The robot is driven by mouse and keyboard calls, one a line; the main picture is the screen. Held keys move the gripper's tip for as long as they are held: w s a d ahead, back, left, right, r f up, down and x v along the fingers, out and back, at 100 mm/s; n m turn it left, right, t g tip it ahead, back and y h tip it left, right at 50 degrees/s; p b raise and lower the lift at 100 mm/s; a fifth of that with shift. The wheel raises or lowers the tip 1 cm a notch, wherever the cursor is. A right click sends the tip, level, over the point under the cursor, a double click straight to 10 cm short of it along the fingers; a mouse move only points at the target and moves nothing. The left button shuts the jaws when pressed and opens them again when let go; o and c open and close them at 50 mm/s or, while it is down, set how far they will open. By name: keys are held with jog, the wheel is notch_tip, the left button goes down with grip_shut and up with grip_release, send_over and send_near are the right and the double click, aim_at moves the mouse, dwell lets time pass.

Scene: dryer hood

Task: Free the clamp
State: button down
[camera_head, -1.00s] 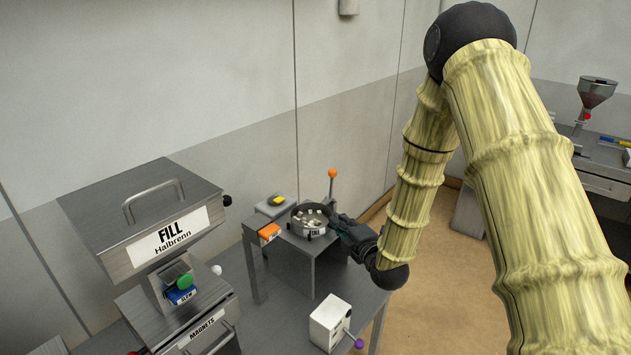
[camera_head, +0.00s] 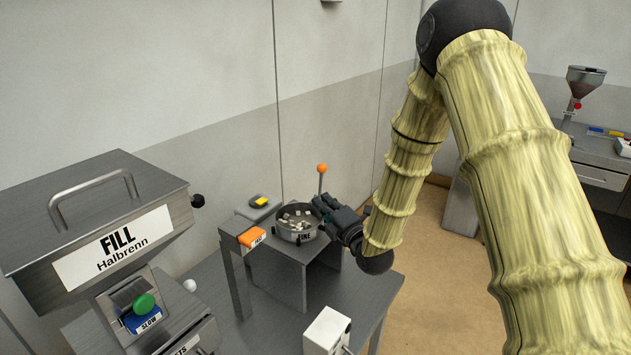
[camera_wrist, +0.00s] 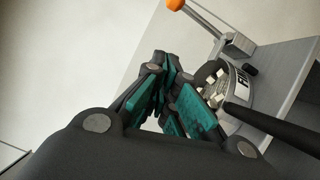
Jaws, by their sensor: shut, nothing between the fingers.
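A lever with an orange ball knob (camera_head: 322,168) stands upright behind the round pan (camera_head: 298,236) on the grey stand; it is probably the clamp's handle. In the wrist view, the lever's orange knob (camera_wrist: 175,4) is at the top, its rod running down to a grey metal block (camera_wrist: 238,45). The pan (camera_wrist: 240,88) holds several pale pieces. My gripper (camera_head: 324,205) is shut and empty at the pan's back right side, just below the knob. In the wrist view, my gripper (camera_wrist: 170,72) points up, apart from the knob. Whether it touches the pan's rim I cannot tell.
An orange labelled block (camera_head: 253,238) and a grey box with a yellow top (camera_head: 260,201) are left of the pan. The FILL hopper (camera_head: 110,220) with a green knob stands at left. A white box (camera_head: 327,332) is in front. The wall is close behind.

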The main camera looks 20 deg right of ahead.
aim_at(321, 168)
jog(key=p+x, duration=0.4)
jog(key=x, duration=0.6)
jog(key=shift+w+a+p, duration=0.15)
jog(key=shift+w+p, duration=0.1)
jog(key=shift+p, duration=0.15)
jog(key=shift+w+d+r+p, duration=0.1)
jog(key=shift+w+d+p, duration=0.1)
jog(key=shift+d+p, duration=0.2)
jog(key=shift+w+d+r+p, duration=0.1)
jog(key=shift+w+d+p, duration=0.15)
jog(key=shift+d, duration=0.3)
jog(key=shift+w+d+p, duration=0.3)
jog(key=shift+d+p, duration=0.05)
jog(key=shift+d, duration=0.4)
jog(key=shift+w+b, duration=0.2)
jog(key=shift+b, duration=0.1)
